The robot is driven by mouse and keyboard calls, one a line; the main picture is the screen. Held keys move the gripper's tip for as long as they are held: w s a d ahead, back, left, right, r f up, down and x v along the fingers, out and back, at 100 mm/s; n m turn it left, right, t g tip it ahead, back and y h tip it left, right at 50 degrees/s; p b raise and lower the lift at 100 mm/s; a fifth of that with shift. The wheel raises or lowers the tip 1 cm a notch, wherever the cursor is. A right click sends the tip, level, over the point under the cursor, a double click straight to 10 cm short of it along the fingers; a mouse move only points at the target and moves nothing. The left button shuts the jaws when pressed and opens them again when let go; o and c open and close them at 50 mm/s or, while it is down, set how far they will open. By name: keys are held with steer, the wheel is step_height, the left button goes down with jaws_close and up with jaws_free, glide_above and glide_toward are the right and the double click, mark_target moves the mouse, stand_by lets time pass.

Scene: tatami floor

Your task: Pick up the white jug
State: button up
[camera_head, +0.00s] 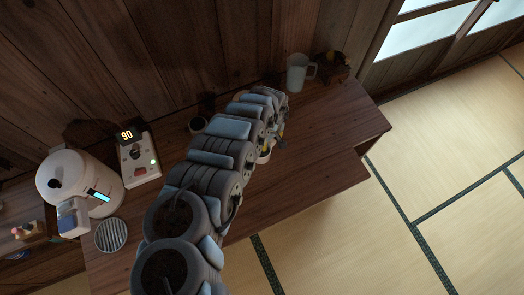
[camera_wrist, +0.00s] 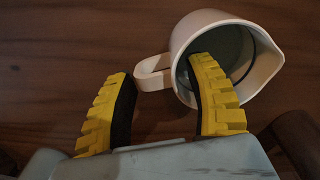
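The white jug (camera_wrist: 188,38) is seen from above in the wrist view, with its spout at the right and its handle (camera_wrist: 152,73) at the left. My gripper (camera_wrist: 160,90) is open, its yellow fingers well apart. The handle lies between the fingers as seen here. The right finger overlaps the jug's mouth and appears to reach inside it. I cannot tell whether either finger touches the jug. In the head view my arm hides most of the area at my gripper (camera_head: 272,143); a small pale rim (camera_head: 263,158) shows there, probably the jug.
A tall pale pitcher (camera_head: 297,73) stands at the back near a dark basket (camera_head: 333,66). A kettle (camera_head: 78,184), a scale (camera_head: 139,160) and a striped round item (camera_head: 111,235) are at the left. A dark cup (camera_head: 197,125) stands behind my arm. The right tabletop (camera_head: 345,120) is clear.

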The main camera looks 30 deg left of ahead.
steer(key=c, duration=0.8)
steer(key=shift+r, duration=0.25)
